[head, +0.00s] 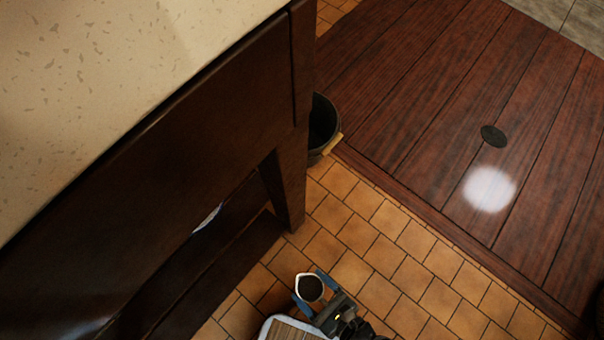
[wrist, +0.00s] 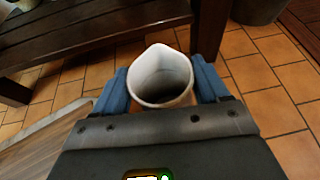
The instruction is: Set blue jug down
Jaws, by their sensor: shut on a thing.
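The jug (head: 311,289) looks pale, not blue, with a white rim, a pointed spout and a dark inside. It is at the bottom middle of the head view. It also shows in the wrist view (wrist: 161,82), seen from above with its mouth open to the camera. My gripper (head: 309,291) is shut on the jug, with one blue finger on each side of it; the same grip shows in the wrist view (wrist: 160,88). The jug appears roughly upright over the tiled floor. Its lower part and base are hidden, and its height cannot be told.
A dark wooden table (head: 170,150) with a pale speckled top (head: 90,70) fills the left, with low slats beneath. A dark bucket (head: 322,122) stands by its leg. A dark plank surface (head: 430,90) lies at right. The orange tiled floor (head: 385,265) between is clear.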

